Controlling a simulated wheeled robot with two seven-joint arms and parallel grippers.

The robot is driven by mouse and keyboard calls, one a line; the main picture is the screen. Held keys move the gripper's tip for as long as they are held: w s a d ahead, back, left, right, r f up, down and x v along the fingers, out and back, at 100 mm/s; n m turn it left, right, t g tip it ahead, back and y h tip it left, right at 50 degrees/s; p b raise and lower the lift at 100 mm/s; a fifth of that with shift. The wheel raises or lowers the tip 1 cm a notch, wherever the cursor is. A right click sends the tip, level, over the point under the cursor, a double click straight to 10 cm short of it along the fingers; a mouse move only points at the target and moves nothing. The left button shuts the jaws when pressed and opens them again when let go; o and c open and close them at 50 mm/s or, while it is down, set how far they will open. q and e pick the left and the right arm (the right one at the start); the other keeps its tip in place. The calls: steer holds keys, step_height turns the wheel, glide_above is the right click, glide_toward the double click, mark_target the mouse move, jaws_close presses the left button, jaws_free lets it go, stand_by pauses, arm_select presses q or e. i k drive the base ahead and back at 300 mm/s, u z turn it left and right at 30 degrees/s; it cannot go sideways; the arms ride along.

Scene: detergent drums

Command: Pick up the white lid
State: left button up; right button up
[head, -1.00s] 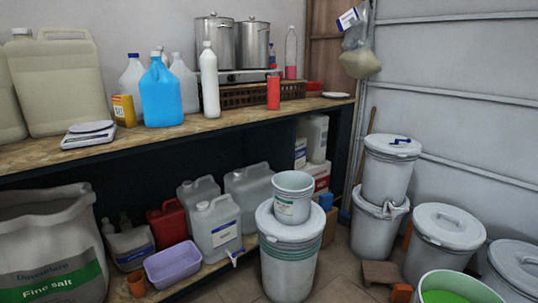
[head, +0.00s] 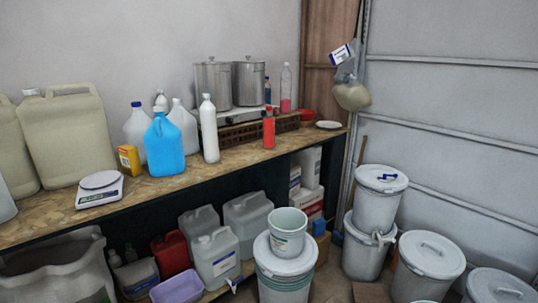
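A small flat white lid or plate (head: 329,125) lies at the right end of the wooden worktop, beside a red bowl. Other white lids sit on drums at the right: one on the upper stacked drum (head: 381,179) with a blue item on top, one on a drum in front (head: 432,254), and one at the lower right corner (head: 500,288). The white drum lid (head: 285,252) in the middle carries an open white bucket (head: 287,230). I cannot tell which lid is meant. Neither gripper is in view.
The worktop (head: 235,158) holds a scale (head: 100,188), a blue jug (head: 164,145), a white bottle (head: 209,130), a red bottle (head: 269,130) and steel pots (head: 213,88). Canisters stand beneath it. A bag (head: 351,95) hangs by the grey wall. Little floor shows between the drums.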

mark_target(432, 254)
steer(key=z, duration=1.35)
